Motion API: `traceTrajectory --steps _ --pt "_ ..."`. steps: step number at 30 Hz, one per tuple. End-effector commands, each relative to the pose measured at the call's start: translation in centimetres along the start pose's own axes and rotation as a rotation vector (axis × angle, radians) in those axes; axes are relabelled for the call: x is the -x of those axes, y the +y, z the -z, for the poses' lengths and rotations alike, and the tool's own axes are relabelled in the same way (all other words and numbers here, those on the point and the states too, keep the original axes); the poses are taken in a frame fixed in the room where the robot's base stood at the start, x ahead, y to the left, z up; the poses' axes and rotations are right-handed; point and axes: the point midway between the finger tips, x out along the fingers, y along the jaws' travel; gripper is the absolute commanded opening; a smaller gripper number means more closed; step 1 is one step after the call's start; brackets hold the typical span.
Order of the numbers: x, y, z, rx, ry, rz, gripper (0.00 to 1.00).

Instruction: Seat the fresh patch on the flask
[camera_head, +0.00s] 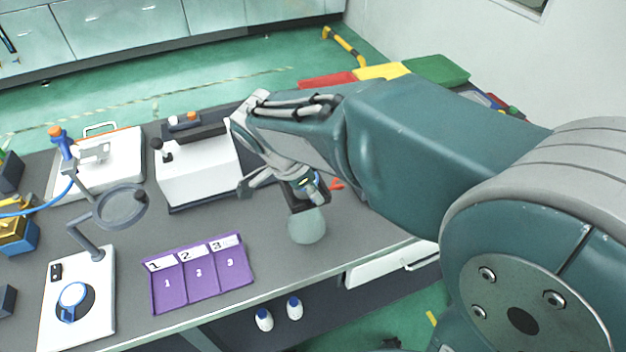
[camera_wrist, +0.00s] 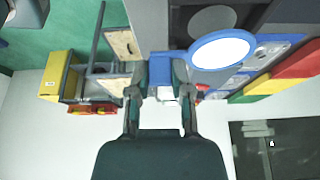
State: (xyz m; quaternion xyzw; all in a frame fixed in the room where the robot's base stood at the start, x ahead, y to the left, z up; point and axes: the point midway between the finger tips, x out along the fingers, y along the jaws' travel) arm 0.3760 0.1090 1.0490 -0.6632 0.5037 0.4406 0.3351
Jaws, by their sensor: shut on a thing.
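My gripper (camera_head: 304,198) is over the front right part of the workbench, pointing down. It also shows in the wrist view (camera_wrist: 160,75), its two dark fingers closed on a small blue and white piece (camera_wrist: 168,68). I cannot tell whether this piece is the patch. A pale green rounded thing (camera_head: 306,226) shows just below the gripper in the head view. Whether it is held or stands on the bench is unclear. A white oval with a blue rim (camera_wrist: 222,53) lies beside the fingers in the wrist view. I cannot identify the flask with certainty.
A purple three-part mat (camera_head: 200,289) lies at the bench front. A white board with a blue-ringed disc (camera_head: 72,294) and a round magnifier (camera_head: 120,207) are left. A white box machine (camera_head: 198,178) stands behind. Red, yellow (camera_head: 383,71) and green bins are at the back.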

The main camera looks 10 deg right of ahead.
Motion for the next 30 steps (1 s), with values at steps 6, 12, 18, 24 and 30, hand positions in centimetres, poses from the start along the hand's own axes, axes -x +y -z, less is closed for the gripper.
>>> traceTrajectory --steps 6,12,18,24,30 --pt "-0.78 0.02 -0.32 0.0 0.0 0.001 0.01" --pt "-0.83 0.03 -0.32 0.0 0.0 0.001 0.01" --pt "-0.82 0.03 -0.31 0.0 0.0 0.001 0.01" --pt "-0.83 0.11 -0.26 0.0 0.0 0.001 0.01" --pt "-0.85 0.14 -0.24 0.0 0.0 0.001 0.01"
